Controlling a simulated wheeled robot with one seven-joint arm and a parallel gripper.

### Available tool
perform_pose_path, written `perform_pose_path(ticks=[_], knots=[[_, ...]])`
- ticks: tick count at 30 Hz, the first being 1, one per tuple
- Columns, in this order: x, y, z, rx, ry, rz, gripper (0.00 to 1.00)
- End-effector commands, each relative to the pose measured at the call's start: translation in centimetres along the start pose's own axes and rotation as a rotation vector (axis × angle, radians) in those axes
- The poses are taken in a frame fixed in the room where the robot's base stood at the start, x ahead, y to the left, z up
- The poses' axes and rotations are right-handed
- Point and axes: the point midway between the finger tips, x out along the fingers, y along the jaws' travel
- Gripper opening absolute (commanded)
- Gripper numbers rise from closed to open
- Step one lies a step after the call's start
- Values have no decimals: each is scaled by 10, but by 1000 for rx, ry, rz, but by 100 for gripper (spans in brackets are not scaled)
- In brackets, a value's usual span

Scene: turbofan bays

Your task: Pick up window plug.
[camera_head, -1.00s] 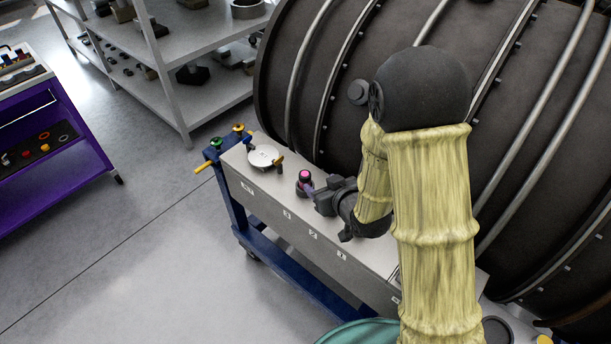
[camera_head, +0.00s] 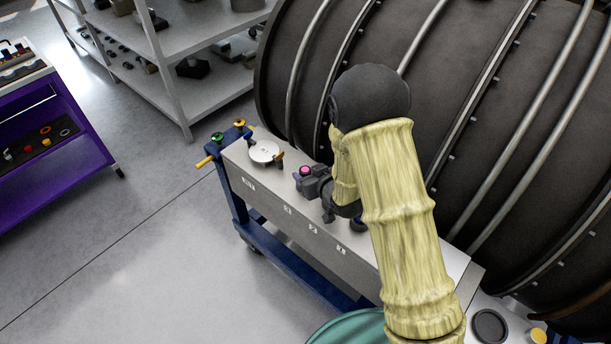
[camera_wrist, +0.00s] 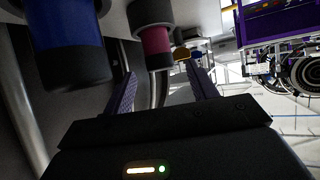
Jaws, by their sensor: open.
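A pink-topped dark plug (camera_head: 304,170) stands on the grey cart top (camera_head: 345,235). In the wrist view a magenta plug with dark ends (camera_wrist: 155,45) shows just beyond and between the fingers of my gripper (camera_wrist: 161,77). A larger blue plug with a dark band (camera_wrist: 68,45) shows to the left of the fingers. My gripper (camera_head: 312,184) is open and close beside the pink-topped plug in the head view, partly overlapping it. I cannot tell which plug is the window plug, nor whether the fingers touch anything.
A white disc (camera_head: 264,152) with orange pegs lies at the cart's far left end. A large dark engine casing (camera_head: 440,90) runs along the cart's back. A purple trolley (camera_head: 75,165) and a grey shelf (camera_head: 200,100) stand left. The floor in front is clear.

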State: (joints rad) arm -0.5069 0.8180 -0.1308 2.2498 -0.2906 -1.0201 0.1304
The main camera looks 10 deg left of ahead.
Motion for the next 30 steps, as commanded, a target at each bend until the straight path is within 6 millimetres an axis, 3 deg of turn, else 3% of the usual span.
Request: perform_pose_path(ticks=[8,24,25,30], knots=[[32,-1,0,-1,-1,0,58],[34,-1,0,-1,0,0,58],[34,-1,0,-1,0,0,56],[34,-1,0,-1,0,0,22]])
